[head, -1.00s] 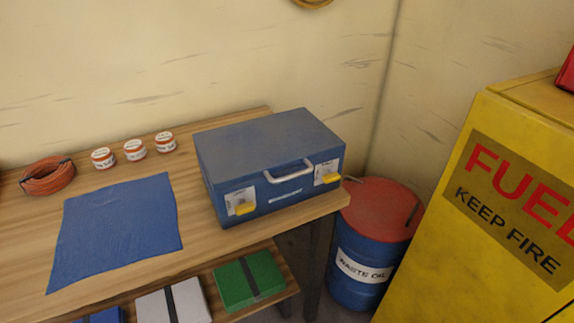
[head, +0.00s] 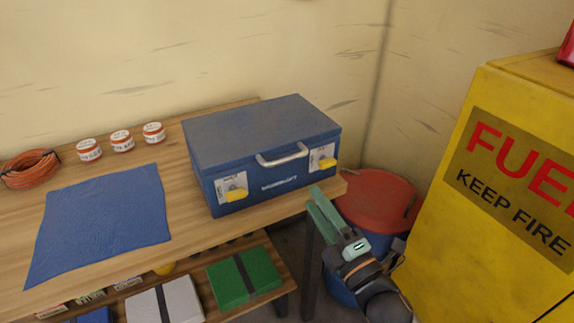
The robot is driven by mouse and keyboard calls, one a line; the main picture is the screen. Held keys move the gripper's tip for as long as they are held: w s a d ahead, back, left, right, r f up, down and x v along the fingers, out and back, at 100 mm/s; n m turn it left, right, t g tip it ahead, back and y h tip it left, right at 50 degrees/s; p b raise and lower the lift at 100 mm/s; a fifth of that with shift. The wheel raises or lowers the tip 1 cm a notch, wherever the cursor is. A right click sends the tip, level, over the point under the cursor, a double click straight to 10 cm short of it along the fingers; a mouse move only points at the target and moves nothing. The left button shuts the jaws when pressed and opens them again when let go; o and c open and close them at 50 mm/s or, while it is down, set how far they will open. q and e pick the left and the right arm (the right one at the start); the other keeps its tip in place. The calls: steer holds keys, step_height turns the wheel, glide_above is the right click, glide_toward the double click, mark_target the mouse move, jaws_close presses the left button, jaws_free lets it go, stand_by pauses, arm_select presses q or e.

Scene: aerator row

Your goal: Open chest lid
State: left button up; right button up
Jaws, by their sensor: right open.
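The blue chest (head: 262,130) stands on the wooden table near its right end, with its lid down. My right gripper (head: 316,200) has green fingers and is open and empty. It shows in front of the table's right front corner, below the right latch and apart from the chest. My left gripper is not in view.
A blue cloth (head: 100,220), an orange cable coil (head: 30,169) and several small tins (head: 121,140) are on the table (head: 190,238). A lower shelf holds a green box (head: 243,277). A waste oil barrel (head: 378,198) and a yellow fuel cabinet (head: 480,210) stand to the right.

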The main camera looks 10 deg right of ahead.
mark_target(287, 160)
steer(key=p+x, duration=0.1)
steer(key=x, duration=1.1)
steer(key=shift+w+r, duration=0.15)
steer(key=shift+w, duration=0.05)
steer(key=shift+c, duration=0.2)
jaws_close()
stand_by(0.9)
